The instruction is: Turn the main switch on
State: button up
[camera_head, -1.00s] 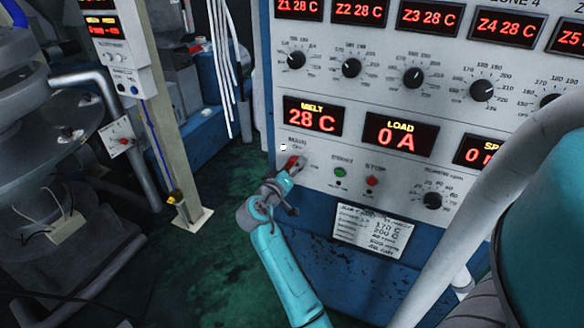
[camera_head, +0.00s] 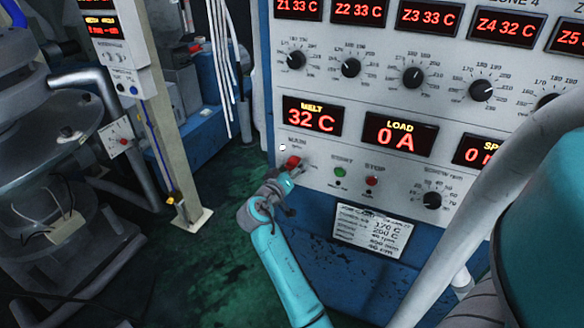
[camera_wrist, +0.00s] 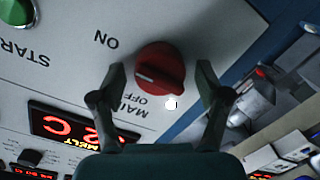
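The main switch is a red round knob (camera_head: 292,161) at the lower left of the grey control panel. In the wrist view the red knob (camera_wrist: 163,66) sits between ON and OFF lettering, and its white mark points to the left of the picture. My gripper (camera_head: 291,178) is at the knob in the head view. In the wrist view my gripper (camera_wrist: 161,78) is open, with one finger on each side of the knob and a gap to both. A small white lamp (camera_head: 283,147) beside the knob is bright. The readouts, such as the melt display (camera_head: 313,116), are lit.
A green start button (camera_head: 340,172) and a red stop button (camera_head: 372,181) are right of the switch. Several dials and zone displays lie above. A pale post (camera_head: 180,130) stands left of the panel. Green floor (camera_head: 190,275) is clear in front.

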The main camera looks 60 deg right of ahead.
jog(key=a+r, duration=0.1)
jog(key=a, duration=1.1)
jog(key=shift+s, duration=0.45)
jog(key=s+a+f+n+t+y, duration=0.2)
jog(key=a+f+n+t+y, duration=0.2)
jog(key=a+f+n+t, duration=0.55)
jog(key=s+a+f+n+y, duration=0.1)
jog(key=s+a+f+y, duration=0.5)
jog(key=s+a+f, duration=0.4)
jog(key=s+a+r+t+y, duration=0.2)
jog(key=s+a+r, duration=0.3)
jog(key=s, duration=0.4)
jog(key=s+a+r+t+y, duration=0.2)
jog(key=s+a+r+y, duration=0.3)
jog(key=s+a, duration=0.3)
jog(key=shift+s+a+r, duration=0.15)
jog(key=shift+s+r, duration=0.25)
jog(key=shift+r, duration=0.25)
